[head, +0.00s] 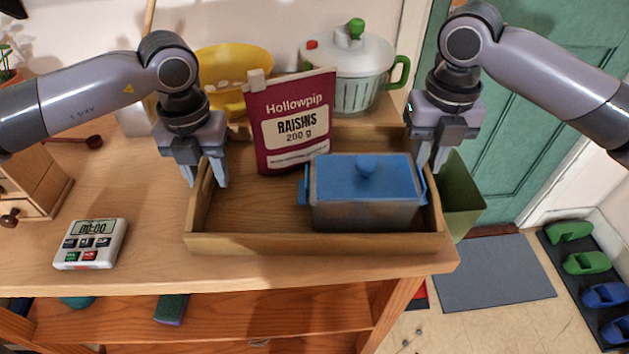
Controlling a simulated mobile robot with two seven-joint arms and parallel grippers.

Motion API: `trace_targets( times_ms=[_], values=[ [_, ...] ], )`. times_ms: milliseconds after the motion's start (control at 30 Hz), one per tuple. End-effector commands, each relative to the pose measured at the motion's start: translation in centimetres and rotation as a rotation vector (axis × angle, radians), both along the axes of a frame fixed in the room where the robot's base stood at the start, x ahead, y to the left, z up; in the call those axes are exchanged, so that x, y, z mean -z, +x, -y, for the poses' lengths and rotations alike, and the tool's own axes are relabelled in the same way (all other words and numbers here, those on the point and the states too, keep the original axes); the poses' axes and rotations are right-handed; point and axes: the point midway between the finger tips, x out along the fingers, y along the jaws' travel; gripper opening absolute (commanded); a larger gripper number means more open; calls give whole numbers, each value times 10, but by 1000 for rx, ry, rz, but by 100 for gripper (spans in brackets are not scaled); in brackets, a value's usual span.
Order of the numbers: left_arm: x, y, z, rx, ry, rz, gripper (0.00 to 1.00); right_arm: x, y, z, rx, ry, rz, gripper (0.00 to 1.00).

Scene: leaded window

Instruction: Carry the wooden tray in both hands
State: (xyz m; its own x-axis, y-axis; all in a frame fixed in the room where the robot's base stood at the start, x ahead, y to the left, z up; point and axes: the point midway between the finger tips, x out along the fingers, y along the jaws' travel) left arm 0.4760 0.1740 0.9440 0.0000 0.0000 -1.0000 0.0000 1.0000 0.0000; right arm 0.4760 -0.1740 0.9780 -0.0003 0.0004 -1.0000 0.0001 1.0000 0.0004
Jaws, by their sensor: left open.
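The wooden tray (300,243) sits on the wooden counter near its front edge. It holds a blue-lidded grey dish (365,205) at the right and a maroon raisins packet (291,121) standing at the back. My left gripper (207,182) is open and points down at the tray's left wall, one finger on the outer side and one on the inner side. My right gripper (431,165) points down at the tray's right wall. Its fingers look close together, and whether they touch or grip the wall is unclear.
A white timer (91,244) lies left of the tray. A yellow colander (232,65) and a white pot (352,65) stand behind it. A green bin (461,195) is beyond the counter's right end. Open floor with a grey mat (490,272) lies right.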

Motion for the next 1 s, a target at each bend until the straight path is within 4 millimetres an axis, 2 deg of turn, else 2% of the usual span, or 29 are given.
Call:
trace_targets(
  times_ms=[267,300,333,367,400,433,1000],
  values=[
    [2,0,0,-1,0,0,42,2,0,0,0,0,0,18],
    [2,0,0,-1,0,0,38,2,0,0,0,0,0,15],
    [2,0,0,-1,0,0,28,2,0,0,0,0,0,5],
    [2,0,0,-1,0,0,19,2,0,0,0,0,0,0],
    [2,0,0,-1,0,0,6,2,0,0,0,0,0,0],
    [2,0,0,-1,0,0,0,2,0,0,0,0,0,0],
    [2,0,0,-1,0,-1,0,1,0,0,1,-1,0,0]
  ],
)
